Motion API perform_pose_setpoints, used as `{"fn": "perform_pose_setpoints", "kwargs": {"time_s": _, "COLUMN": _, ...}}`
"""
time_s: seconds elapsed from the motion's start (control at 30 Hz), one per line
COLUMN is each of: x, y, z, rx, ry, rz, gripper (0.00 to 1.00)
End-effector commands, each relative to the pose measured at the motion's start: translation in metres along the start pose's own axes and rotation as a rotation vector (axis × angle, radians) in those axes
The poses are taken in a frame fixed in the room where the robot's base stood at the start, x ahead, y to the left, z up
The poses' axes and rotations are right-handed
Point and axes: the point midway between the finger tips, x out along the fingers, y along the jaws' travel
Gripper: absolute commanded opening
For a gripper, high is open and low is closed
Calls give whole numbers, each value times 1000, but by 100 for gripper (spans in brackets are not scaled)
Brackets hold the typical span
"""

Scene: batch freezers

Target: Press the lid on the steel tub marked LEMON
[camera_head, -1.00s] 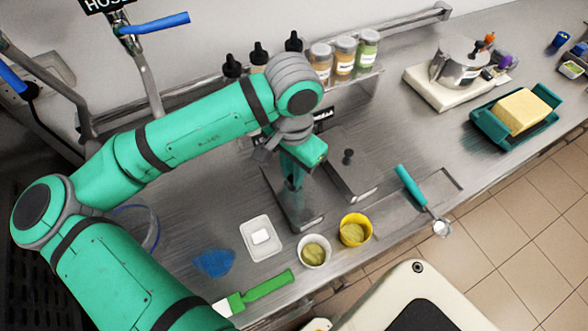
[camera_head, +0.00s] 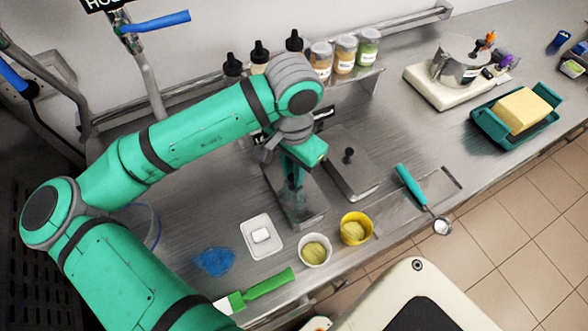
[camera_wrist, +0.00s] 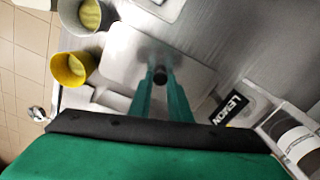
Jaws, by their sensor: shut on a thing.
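My gripper (camera_head: 292,184) is shut on the black knob (camera_wrist: 160,74) of a flat grey steel lid (camera_wrist: 125,62). In the head view, this lid (camera_head: 309,211) is over the left of two steel tub positions, partly hidden by my gripper. I cannot tell whether it is seated or slightly raised, and the tub beneath is hidden. A black sign reading LEMON (camera_wrist: 229,108) is behind the lid in the wrist view. The right tub's lid (camera_head: 352,174), with its own black knob (camera_head: 348,155), is beside my gripper.
A white cup (camera_head: 314,250) and a yellow cup (camera_head: 355,228) stand in front of the tubs. A white tray (camera_head: 249,248), blue cloth (camera_head: 214,262) and green-handled scraper (camera_head: 265,285) lie left. A teal-handled scoop (camera_head: 411,186) lies right. Bottles and jars (camera_head: 345,55) line the back.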

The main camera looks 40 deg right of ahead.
Motion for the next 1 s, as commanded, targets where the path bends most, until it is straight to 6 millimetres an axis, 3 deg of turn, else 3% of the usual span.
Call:
{"fn": "perform_pose_setpoints", "kwargs": {"time_s": 0.33, "x": 0, "y": 0, "z": 1, "rx": -2, "ry": 0, "rz": 0, "gripper": 0}}
{"fn": "perform_pose_setpoints", "kwargs": {"time_s": 0.37, "x": 0, "y": 0, "z": 1, "rx": -2, "ry": 0, "rz": 0, "gripper": 22}}
{"fn": "perform_pose_setpoints", "kwargs": {"time_s": 0.43, "x": 0, "y": -1, "z": 1, "rx": -3, "ry": 0, "rz": 0, "gripper": 38}}
{"fn": "perform_pose_setpoints", "kwargs": {"time_s": 0.63, "x": 0, "y": -2, "z": 3, "rx": -7, "ry": 0, "rz": 0, "gripper": 39}}
{"fn": "perform_pose_setpoints", "kwargs": {"time_s": 0.67, "x": 0, "y": -2, "z": 2, "rx": -6, "ry": 0, "rz": 0, "gripper": 41}}
{"fn": "perform_pose_setpoints", "kwargs": {"time_s": 0.73, "x": 0, "y": -1, "z": 2, "rx": -5, "ry": 0, "rz": 0, "gripper": 58}}
{"fn": "perform_pose_setpoints", "kwargs": {"time_s": 1.0, "x": 0, "y": -1, "z": 2, "rx": -4, "ry": 0, "rz": 0, "gripper": 58}}
